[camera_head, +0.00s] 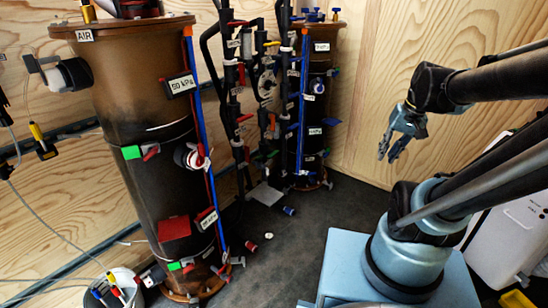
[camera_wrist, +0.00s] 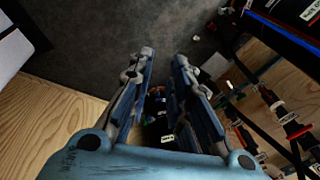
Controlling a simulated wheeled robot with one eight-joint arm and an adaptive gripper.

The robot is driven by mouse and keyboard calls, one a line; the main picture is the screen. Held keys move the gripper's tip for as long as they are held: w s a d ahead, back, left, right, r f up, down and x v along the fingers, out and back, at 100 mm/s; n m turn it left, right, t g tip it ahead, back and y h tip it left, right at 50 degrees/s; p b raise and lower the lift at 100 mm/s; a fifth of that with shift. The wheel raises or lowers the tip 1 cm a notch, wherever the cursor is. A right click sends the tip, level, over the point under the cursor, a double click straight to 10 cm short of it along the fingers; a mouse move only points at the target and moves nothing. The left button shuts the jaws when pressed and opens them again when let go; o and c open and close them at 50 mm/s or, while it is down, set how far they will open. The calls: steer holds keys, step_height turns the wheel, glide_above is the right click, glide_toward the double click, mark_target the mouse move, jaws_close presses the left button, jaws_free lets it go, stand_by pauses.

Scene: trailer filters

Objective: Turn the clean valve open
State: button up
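My gripper (camera_head: 388,156) is in the right half of the head view, in the air in front of the wood wall. Its two fingers stand apart with nothing between them, also in the wrist view (camera_wrist: 164,56). A rack of dark pipes (camera_head: 231,75) with several red and blue handles stands between two tall filter tanks, well left of my gripper. One red handle (camera_head: 245,118) shows on it. I cannot tell which valve is the clean valve; most labels are too small to read. In the wrist view, labelled pipework lies tilted at the right, beyond the fingers.
The near brown filter tank (camera_head: 140,100) stands at left, the far tank (camera_head: 322,80) at back centre. Small loose parts, including a blue one (camera_head: 289,211), lie on the dark floor (camera_head: 325,225). The floor between tanks and my base is mostly clear. Wood walls enclose the corner.

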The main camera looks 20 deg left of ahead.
steer(key=w+a+r+g+y, duration=0.1)
steer(key=w+a+y, duration=0.1)
steer(key=w+a, duration=0.45)
steer(key=w+a+r+g+y, duration=0.15)
steer(key=w+a, duration=0.25)
steer(key=w, duration=0.6)
steer(key=w+a+y, duration=0.3)
steer(key=w+a, duration=0.2)
steer(key=w, duration=0.4)
steer(key=w+a+f+n+g+y, duration=0.25)
steer(key=w+a+f, duration=0.55)
steer(key=w, duration=0.4)
steer(key=n+g+y, duration=0.2)
steer(key=g+y, duration=0.2)
steer(key=y, duration=0.1)
glide_toward(276, 154)
steer(key=x, duration=1.1)
steer(key=shift+a+f, duration=0.2)
steer(key=shift+a, duration=0.05)
